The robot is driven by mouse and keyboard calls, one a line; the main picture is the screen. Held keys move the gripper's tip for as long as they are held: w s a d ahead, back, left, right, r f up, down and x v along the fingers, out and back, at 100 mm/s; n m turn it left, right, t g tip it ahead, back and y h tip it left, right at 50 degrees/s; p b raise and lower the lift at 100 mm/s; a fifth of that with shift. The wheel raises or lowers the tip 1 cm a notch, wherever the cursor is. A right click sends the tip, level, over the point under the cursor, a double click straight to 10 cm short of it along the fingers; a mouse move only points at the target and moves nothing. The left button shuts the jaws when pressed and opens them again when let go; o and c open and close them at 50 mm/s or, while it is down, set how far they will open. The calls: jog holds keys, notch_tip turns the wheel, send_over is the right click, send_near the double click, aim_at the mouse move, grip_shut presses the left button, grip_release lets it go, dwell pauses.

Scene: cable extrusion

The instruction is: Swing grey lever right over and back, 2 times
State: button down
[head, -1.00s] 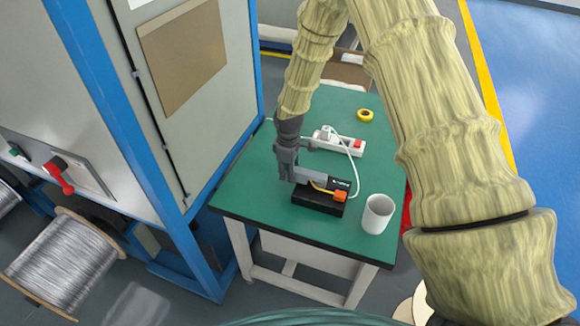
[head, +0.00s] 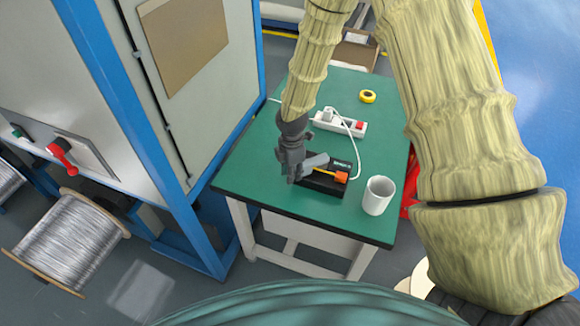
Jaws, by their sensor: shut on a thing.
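The grey lever (head: 316,160) is part of a small black device (head: 326,184) on the green table. It points left and slightly up from the device, with its free end at my gripper (head: 293,170). My gripper points down at the device's left side and is shut on the lever. The fingertips are small and partly hidden in this view. An orange block (head: 341,177) with a yellow-orange strip sits at the device's front right.
A white cup (head: 377,195) stands just right of the device. A white power strip (head: 340,124) with a cable lies behind it, and a yellow tape roll (head: 368,96) farther back. A blue-framed cabinet (head: 164,100) stands left of the green table (head: 248,185).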

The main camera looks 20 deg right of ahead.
jog(key=shift+s+n, duration=0.25)
jog(key=shift+n, duration=0.05)
jog(key=c, duration=1.2)
grip_release()
jog(key=shift+o, duration=0.2)
notch_tip(320, 180, up, 12)
